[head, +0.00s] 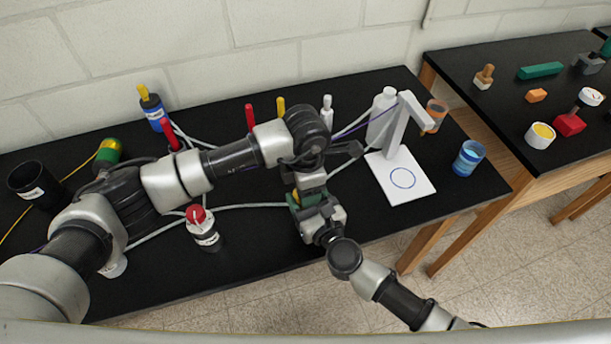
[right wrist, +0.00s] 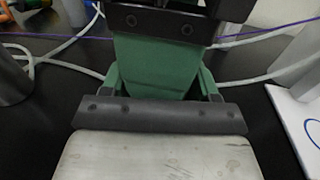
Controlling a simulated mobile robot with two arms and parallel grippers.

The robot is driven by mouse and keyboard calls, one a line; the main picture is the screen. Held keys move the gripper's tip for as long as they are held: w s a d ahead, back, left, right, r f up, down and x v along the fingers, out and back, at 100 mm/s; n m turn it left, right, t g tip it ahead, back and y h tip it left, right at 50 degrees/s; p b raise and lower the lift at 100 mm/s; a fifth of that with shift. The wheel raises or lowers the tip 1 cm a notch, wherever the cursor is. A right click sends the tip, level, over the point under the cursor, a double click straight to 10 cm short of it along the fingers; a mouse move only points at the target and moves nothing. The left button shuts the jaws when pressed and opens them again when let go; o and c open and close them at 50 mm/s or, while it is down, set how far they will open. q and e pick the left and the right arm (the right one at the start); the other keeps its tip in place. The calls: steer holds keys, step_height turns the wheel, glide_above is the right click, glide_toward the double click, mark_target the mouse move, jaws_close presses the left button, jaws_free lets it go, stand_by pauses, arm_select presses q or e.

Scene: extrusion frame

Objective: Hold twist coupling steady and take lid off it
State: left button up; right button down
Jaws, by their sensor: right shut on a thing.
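A green piece (head: 307,199), which I take for the twist coupling, is at the front middle of the black table, with a speck of yellow at its left side. It is mostly hidden by my grippers. In the right wrist view a green tapering shape (right wrist: 155,68) fills the middle. My right gripper (head: 312,207) comes from the lower right and is shut on the coupling. My left gripper (head: 310,182) comes down from above, right over the green piece. Its fingers are hidden, and I cannot tell whether it touches the lid. The lid does not show clearly.
A red-capped bottle (head: 203,227) stands to the left. A white stand (head: 398,178) with a blue circle on its base is to the right, near a blue cup (head: 468,158). Pale cables (head: 250,206) cross the table. A second table (head: 505,110) holds several objects.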

arm_select(q)
steer(key=shift+f, duration=0.1)
steer(key=c, duration=0.9)
steer(key=n, duration=0.3)
steer(key=o, duration=1)
